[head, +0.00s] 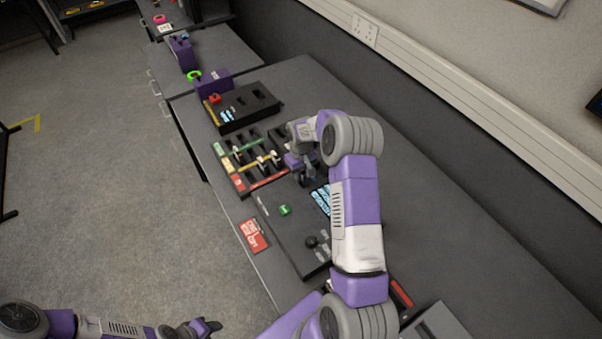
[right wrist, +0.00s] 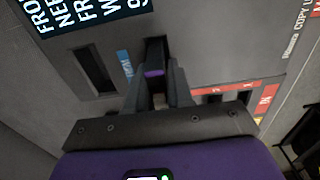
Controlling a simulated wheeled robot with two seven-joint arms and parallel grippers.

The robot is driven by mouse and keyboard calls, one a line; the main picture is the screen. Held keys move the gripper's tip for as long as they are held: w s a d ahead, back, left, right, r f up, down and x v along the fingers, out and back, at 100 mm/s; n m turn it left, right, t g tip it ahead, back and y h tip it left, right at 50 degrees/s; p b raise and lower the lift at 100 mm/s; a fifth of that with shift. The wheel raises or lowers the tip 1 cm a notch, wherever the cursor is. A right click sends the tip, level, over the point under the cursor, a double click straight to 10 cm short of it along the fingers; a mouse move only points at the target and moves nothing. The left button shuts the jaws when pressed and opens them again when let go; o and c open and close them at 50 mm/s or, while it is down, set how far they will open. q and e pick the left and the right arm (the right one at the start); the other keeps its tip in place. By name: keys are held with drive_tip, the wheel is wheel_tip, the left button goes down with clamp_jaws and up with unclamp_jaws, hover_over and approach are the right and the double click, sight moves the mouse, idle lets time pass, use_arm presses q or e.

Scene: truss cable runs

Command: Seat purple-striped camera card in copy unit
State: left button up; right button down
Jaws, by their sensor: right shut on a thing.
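My right gripper (right wrist: 157,88) is shut on the purple-striped card (right wrist: 153,73). Only its purple stripe and a dark part show between the fingers. The card is at a dark slot in the copy unit's (right wrist: 215,50) top; I cannot tell how deep it sits. A second slot (right wrist: 95,70) to the left looks empty. In the head view the copy unit (head: 275,225) is a dark panel with a blue-lettered display, and my right gripper (head: 307,178) is at its far end, hiding the card. My left gripper (head: 207,326) is at the bottom left, away from the bench; its jaws are unclear.
A card rack (head: 240,185) with coloured strips lies just beyond the copy unit. A dark slotted box (head: 243,106) stands behind it. A green button (head: 285,210) and a black knob (head: 311,241) rise from the unit. A red card-shaped label (head: 253,236) lies at the left edge.

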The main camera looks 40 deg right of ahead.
drive_tip(key=shift+f+b, duration=0.4)
idle(0.5)
drive_tip(key=c, duration=0.6)
unclamp_jaws()
drive_tip(key=shift+r, duration=0.1)
drive_tip(key=shift+r+p, duration=2.3)
drive_tip(key=shift+r, duration=1.45)
drive_tip(key=shift+f, duration=0.1)
